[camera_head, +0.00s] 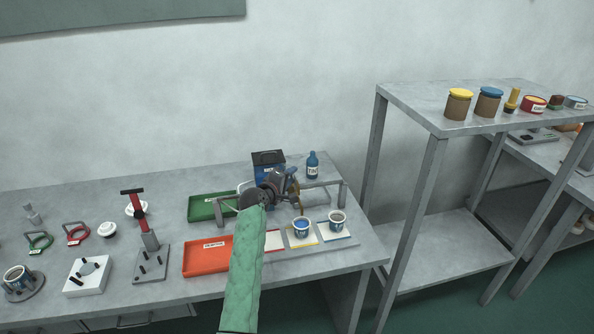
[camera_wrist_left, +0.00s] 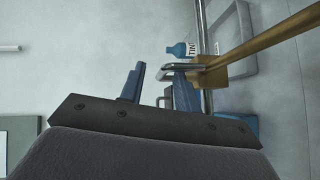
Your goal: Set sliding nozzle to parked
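The sliding nozzle (camera_head: 297,196) is a brass-coloured tube hanging from a grey rail frame (camera_head: 325,184) over the table. In the left wrist view its brass block (camera_wrist_left: 210,75) sits on the rail, with a long tube running to the upper right and a grey handle (camera_wrist_left: 181,68) sticking out left. My left gripper (camera_head: 285,179) is at the rail beside the nozzle. In the left wrist view the gripper (camera_wrist_left: 158,88) has its fingers apart. The right finger is close to the handle and block; I cannot tell if they touch. My right gripper is not in view.
Below the rail, paint cups (camera_head: 301,226) and (camera_head: 337,221) stand on coloured mats. A green tray (camera_head: 211,206) and an orange tray (camera_head: 207,256) lie left of my arm. A blue bottle (camera_head: 312,168) and blue box (camera_head: 268,164) stand behind the rail.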

